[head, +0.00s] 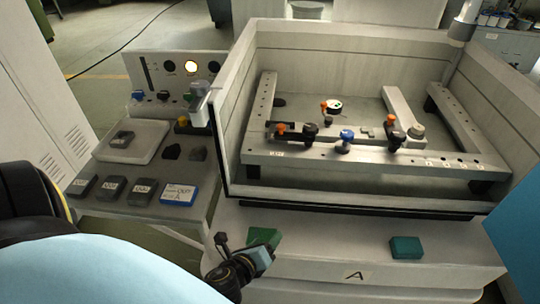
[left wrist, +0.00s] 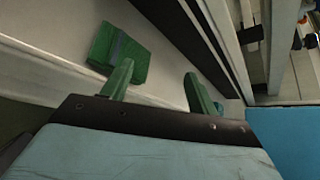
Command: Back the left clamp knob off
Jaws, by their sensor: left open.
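Inside the open tank, a pale clamping frame (head: 330,157) carries small clamps. The left clamp has an orange knob (head: 281,128) and a black knob (head: 310,131) beside it; which one is the left clamp knob I cannot tell. The right clamp has an orange knob (head: 391,119) and a black knob (head: 397,138). A blue knob (head: 347,136) stands between them. My left gripper (head: 243,246) is low in front of the tank, away from the knobs. In the left wrist view its green-tipped fingers (left wrist: 160,76) are apart with nothing between them. My right gripper is out of view.
A green block (head: 264,237) lies on the front ledge close by my left gripper; it also shows in the left wrist view (left wrist: 119,52). Another green block (head: 406,247) lies further right. The tank's front edge (head: 350,209) separates the ledge from the clamps. A side shelf (head: 130,204) holds several blocks.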

